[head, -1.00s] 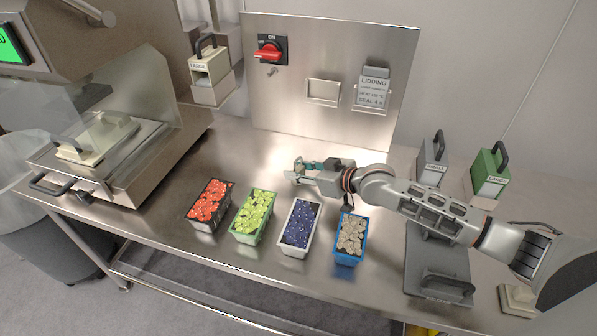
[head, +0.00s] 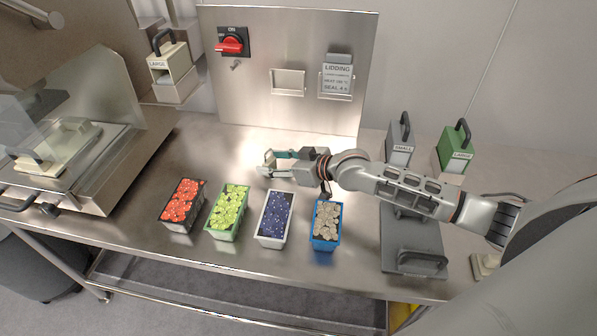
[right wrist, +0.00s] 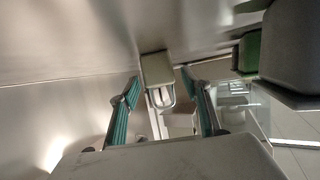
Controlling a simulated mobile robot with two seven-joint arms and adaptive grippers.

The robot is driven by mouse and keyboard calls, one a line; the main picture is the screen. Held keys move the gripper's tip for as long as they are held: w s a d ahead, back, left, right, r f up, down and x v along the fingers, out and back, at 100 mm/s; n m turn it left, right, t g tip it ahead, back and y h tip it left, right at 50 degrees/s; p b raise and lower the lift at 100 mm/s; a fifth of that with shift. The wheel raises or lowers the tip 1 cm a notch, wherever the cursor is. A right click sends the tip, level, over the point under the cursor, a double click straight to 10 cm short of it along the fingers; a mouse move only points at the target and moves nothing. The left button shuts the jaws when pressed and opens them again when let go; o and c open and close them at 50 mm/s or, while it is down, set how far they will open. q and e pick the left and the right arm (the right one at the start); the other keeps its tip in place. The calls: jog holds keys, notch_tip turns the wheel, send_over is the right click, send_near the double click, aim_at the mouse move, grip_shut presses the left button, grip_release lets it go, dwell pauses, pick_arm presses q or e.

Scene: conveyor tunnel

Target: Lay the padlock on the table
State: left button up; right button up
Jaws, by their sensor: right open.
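The padlock (right wrist: 157,70) shows in the right wrist view as a pale block with a metal U-shaped shackle, between and just beyond the fingertips. That view is upside down; the block meets the table surface, with the shackle pointing away from it. My right gripper (head: 268,164) reaches left, low over the steel table (head: 225,150) behind the food trays. Its teal-padded fingers are open, with gaps on both sides of the padlock in the wrist view. In the head view the padlock is small and partly hidden at the fingertips. My left gripper is out of view.
Trays of red (head: 181,204), green (head: 229,210), blue (head: 274,218) and grey-brown food (head: 326,225) stand in front of my right gripper. A steel panel with a red switch (head: 230,44) rises behind. A sealing machine (head: 75,155) stands left. Table between machine and gripper is clear.

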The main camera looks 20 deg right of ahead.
jog(key=s+d, duration=0.2)
jog(key=s, duration=0.1)
jog(key=s+d, duration=0.3)
jog(key=s, duration=0.1)
jog(key=s+d+p, duration=0.1)
jog(key=s+d, duration=0.1)
jog(key=s, duration=0.2)
jog(key=shift+s+d+r, duration=0.15)
jog(key=shift+r, duration=0.2)
